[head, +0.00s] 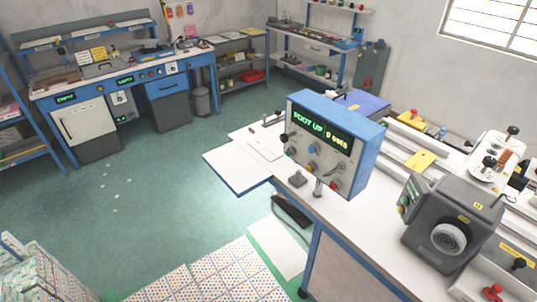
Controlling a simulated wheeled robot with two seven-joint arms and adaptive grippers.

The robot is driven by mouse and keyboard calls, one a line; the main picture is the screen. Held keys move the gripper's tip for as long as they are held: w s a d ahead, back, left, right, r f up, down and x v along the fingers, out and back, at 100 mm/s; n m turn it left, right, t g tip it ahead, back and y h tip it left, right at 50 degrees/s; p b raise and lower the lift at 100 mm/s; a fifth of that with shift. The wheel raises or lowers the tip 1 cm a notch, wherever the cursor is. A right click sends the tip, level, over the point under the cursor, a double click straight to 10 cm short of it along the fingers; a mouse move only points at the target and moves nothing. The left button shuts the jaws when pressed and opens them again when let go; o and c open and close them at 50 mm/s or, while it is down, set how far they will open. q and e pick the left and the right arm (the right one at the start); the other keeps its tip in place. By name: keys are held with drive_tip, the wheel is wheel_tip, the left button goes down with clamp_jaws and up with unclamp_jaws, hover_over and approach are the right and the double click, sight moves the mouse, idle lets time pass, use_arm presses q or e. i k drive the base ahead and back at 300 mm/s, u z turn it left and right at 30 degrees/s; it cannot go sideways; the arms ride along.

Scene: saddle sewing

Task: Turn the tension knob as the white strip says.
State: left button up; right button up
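A blue control box (363,150) stands on the white table at the centre right. Its green display (322,128) reads "FOOT UP" and "0 sets". Below the display are a blue knob (311,150), a red button (333,185) and other small knobs and switches. A dark grey machine (468,215) with a round ringed dial (449,239) stands to its right. I cannot tell which of these is the tension knob. I cannot make out a white strip with readable words. Neither of my grippers shows in the head view.
The white table (350,215) also bears small metal posts (297,179) before the box, and a yellow pad (420,161). A dark object (291,211) is by the table's left edge. A blue workbench (140,80) stands at the back left. The green floor between is mostly clear.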

sight(489, 162)
drive_tip(key=z, duration=1.75)
drive_tip(key=k, duration=0.1)
drive_tip(key=u, duration=0.1)
